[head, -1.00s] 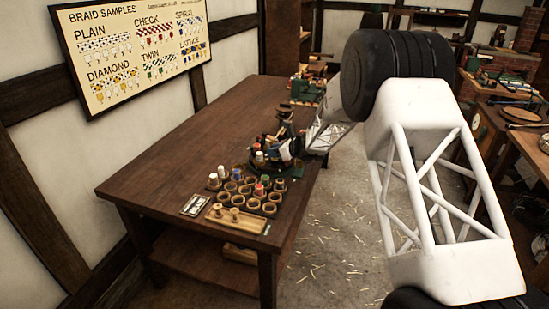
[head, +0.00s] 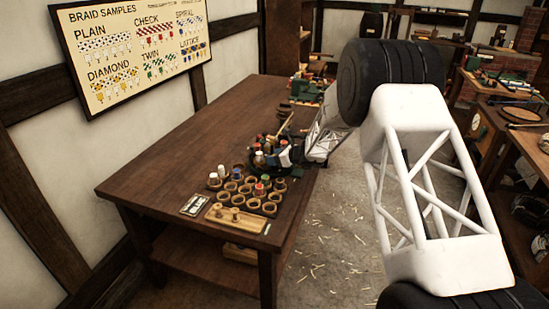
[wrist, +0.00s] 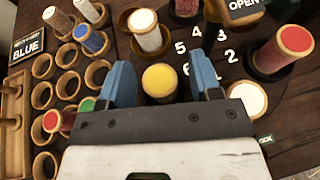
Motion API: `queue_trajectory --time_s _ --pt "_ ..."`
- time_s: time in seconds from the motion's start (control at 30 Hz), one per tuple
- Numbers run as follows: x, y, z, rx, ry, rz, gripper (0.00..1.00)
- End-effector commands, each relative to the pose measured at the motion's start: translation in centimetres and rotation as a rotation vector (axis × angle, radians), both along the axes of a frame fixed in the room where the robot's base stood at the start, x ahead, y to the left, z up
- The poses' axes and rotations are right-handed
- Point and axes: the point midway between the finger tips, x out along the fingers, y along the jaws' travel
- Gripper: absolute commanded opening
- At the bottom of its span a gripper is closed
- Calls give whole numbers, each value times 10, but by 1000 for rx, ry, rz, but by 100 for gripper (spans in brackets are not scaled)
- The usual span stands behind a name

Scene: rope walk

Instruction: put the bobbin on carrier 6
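The yellow-topped bobbin (wrist: 160,80) stands beside the printed 6 on the dark round plate (wrist: 205,112) in the wrist view. My gripper (wrist: 163,82) has its two blue fingers on either side of it. A gap shows on the right of the bobbin, and the left finger is close to it. The bobbin's base and its seat on the carrier are hidden. In the head view my gripper (head: 285,155) is over the braiding machine, too small to make out finely.
Bobbins on the plate include a white one (wrist: 146,32) near 5 and a red-topped one (wrist: 282,52) near 2. An OPEN sign (wrist: 245,8) is at the top. Wooden cups (wrist: 69,84), some with bobbins, fill the left. The table's left half (head: 175,145) is clear.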

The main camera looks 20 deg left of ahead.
Motion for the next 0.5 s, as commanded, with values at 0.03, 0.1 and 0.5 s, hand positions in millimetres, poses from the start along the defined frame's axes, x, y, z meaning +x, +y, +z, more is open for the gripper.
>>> queue_trajectory --time_s 0.03,0.1,0.5 --pt "0 0 0 0 0 0 58" --pt "0 0 0 0 0 0 58" --pt "-1 -9 7 0 0 -1 58"
